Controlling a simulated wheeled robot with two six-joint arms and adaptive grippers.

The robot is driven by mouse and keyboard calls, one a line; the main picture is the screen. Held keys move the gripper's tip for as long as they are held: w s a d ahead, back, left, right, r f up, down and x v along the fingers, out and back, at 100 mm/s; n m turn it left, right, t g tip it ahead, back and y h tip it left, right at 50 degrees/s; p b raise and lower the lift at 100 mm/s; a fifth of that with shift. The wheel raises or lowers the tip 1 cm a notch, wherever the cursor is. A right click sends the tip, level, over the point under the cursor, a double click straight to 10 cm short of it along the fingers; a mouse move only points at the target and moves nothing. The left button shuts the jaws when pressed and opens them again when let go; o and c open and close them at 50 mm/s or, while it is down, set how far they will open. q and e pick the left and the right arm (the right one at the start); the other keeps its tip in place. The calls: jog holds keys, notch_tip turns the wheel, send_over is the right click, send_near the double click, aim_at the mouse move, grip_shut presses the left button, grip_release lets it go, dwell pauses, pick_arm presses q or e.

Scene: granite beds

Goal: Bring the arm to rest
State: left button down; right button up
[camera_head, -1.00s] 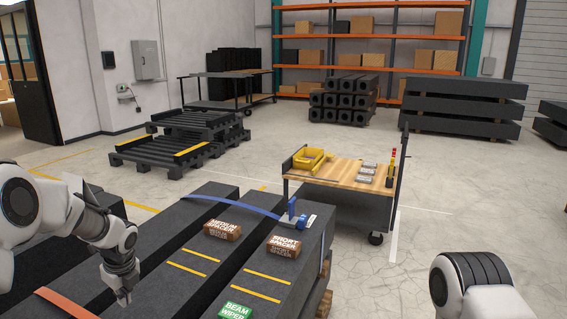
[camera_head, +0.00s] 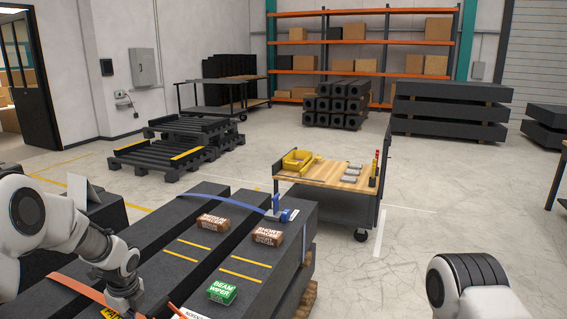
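My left arm comes in from the left, and its gripper (camera_head: 128,303) points down over the near end of the dark granite beams, close to an orange strap (camera_head: 78,290). Its fingers are small and partly lost against the beam, so their opening is unclear. I see nothing clearly held. My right arm (camera_head: 468,285) shows only as a white and dark joint at the lower right; its gripper is out of view.
On the beams lie a green beam wiper block (camera_head: 222,291), a brown short spacer (camera_head: 267,236), a brown medium spacer (camera_head: 212,222) and a blue strap (camera_head: 235,202). A wood-topped cart (camera_head: 330,181) stands behind. Floor at right (camera_head: 400,265) is mostly clear.

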pick_arm(q)
jog(key=s+d+f+n, duration=0.3)
jog(key=s+f, duration=0.1)
jog(key=f, duration=0.1)
jog(key=s+d+f+n+h, duration=0.1)
jog(key=s+d+f+n, duration=0.2)
jog(key=s+f, duration=0.2)
jog(key=s+d+f+n+g+h, duration=0.1)
jog(key=s+d+f+n, duration=0.2)
jog(key=s+f, duration=0.2)
jog(key=shift+s+d+f, duration=0.1)
jog(key=shift+f, duration=0.25)
jog(key=s+d+f+n, duration=0.1)
jog(key=s+f+n, duration=0.1)
jog(key=s+n, duration=0.7)
jog(key=s+d+f+n, duration=0.2)
jog(key=s+n, duration=0.2)
jog(key=s, duration=0.9)
notch_tip(320, 180, down, 8)
jog(key=w+b, duration=0.1)
jog(key=b, duration=0.7)
jog(key=shift+w+a, duration=0.15)
jog(key=shift+a, duration=0.1)
pick_arm(e)
notch_tip(320, 180, down, 8)
jog(key=shift+w+a+f, duration=0.2)
jog(key=shift+w, duration=0.2)
pick_arm(q)
jog(key=shift+r, duration=0.1)
